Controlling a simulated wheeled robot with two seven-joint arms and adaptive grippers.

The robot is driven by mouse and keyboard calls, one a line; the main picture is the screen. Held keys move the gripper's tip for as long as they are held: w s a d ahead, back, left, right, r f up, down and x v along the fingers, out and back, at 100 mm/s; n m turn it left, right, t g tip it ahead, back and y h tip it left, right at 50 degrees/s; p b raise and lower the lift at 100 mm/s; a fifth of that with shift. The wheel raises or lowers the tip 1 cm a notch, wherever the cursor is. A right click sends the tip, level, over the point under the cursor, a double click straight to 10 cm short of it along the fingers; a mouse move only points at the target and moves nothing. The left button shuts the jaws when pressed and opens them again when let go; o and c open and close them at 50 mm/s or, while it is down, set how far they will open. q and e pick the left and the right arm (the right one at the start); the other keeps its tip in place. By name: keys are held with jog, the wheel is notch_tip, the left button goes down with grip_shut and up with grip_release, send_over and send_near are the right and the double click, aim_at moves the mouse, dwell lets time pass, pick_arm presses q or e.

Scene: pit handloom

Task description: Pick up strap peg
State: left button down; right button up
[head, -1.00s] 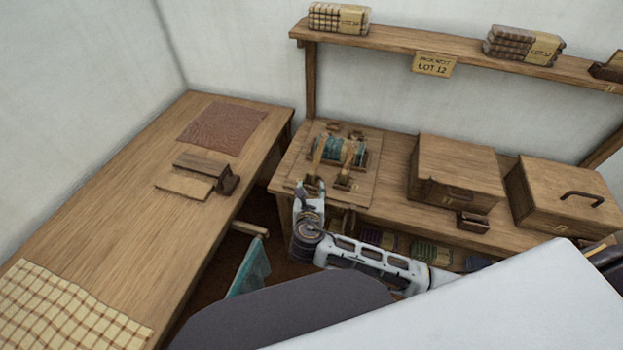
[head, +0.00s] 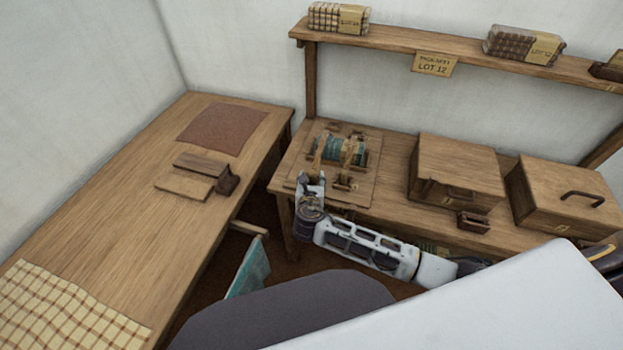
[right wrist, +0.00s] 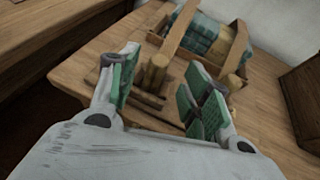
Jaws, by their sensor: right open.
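A short wooden strap peg (right wrist: 157,72) stands upright on the board between the fingers of my right gripper (right wrist: 163,78). The green-padded fingers are open, and I see no firm contact with the peg. A second peg (right wrist: 235,81) stands to the right, partly behind the right finger; it also shows in the head view (head: 345,183). Tan straps (right wrist: 180,29) run over a teal cloth roll (right wrist: 205,38). In the head view, my right gripper (head: 312,183) is at the board's front left and hides the nearer peg. My left gripper is out of view.
The board (head: 362,194) lies on the back bench. Two wooden boxes (head: 456,165) (head: 565,190) stand to its right, with a small open holder (head: 473,222) in front. A shelf (head: 400,39) runs above. The left table (head: 130,225) has wide bare areas.

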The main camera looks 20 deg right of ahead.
aim_at(311, 175)
jog(key=shift+w, duration=0.15)
jog(key=shift+x, duration=2.5)
jog(key=shift+c, duration=0.5)
jog(key=shift+r, duration=0.1)
jog(key=c, duration=0.9)
